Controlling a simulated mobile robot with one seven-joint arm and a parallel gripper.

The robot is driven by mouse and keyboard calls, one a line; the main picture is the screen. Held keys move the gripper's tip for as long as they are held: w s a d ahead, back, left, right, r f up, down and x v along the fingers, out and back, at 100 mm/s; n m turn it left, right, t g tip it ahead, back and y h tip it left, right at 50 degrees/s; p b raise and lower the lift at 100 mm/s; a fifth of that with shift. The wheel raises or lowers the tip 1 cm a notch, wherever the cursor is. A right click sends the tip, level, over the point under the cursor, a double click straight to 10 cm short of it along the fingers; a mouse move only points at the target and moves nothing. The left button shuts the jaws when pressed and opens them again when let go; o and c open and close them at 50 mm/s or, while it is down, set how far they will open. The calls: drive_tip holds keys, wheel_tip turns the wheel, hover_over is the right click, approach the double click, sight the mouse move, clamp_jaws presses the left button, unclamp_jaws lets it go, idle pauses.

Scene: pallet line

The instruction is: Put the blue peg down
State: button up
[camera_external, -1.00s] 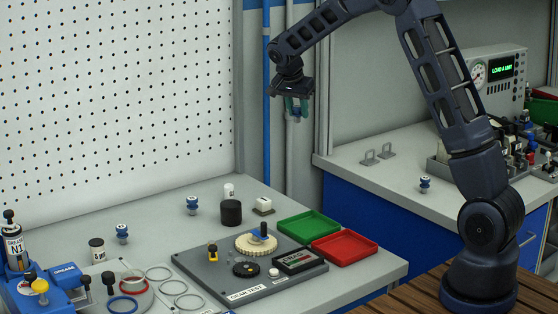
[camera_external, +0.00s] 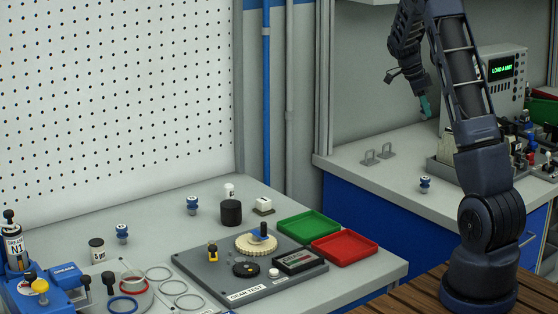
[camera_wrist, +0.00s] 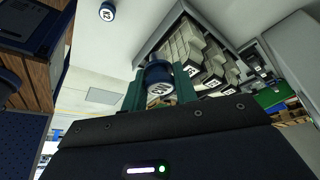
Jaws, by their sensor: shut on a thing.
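My gripper (camera_external: 426,106) hangs above the right bench, seen side-on in the external view. In the wrist view its teal fingers (camera_wrist: 159,92) are shut on a dark blue peg (camera_wrist: 159,76) with a pale label on its round end. In the external view the held peg is too small and covered to make out clearly. Another blue peg (camera_external: 425,184) stands on the right bench; a labelled blue peg also shows at the top of the wrist view (camera_wrist: 107,12), apart from my fingers.
A grey bin (camera_wrist: 151,46) with pale labelled blocks is just beyond the held peg. Two small grey brackets (camera_external: 378,154) stand on the right bench. The left bench has more blue pegs (camera_external: 192,205), a gear test plate (camera_external: 205,267), a green tray (camera_external: 309,237) and a red tray (camera_external: 344,260).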

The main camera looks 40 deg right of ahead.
drive_tip(key=shift+m, duration=0.4)
drive_tip(key=f, duration=0.6)
drive_tip(key=s+d+f, duration=0.1)
drive_tip(key=f, duration=1.3)
drive_tip(key=shift+s+d, duration=0.25)
drive_tip(key=shift+d, duration=0.05)
drive_tip(key=o, duration=1)
drive_tip(key=shift+f, duration=0.15)
drive_tip(key=shift+c, duration=0.2)
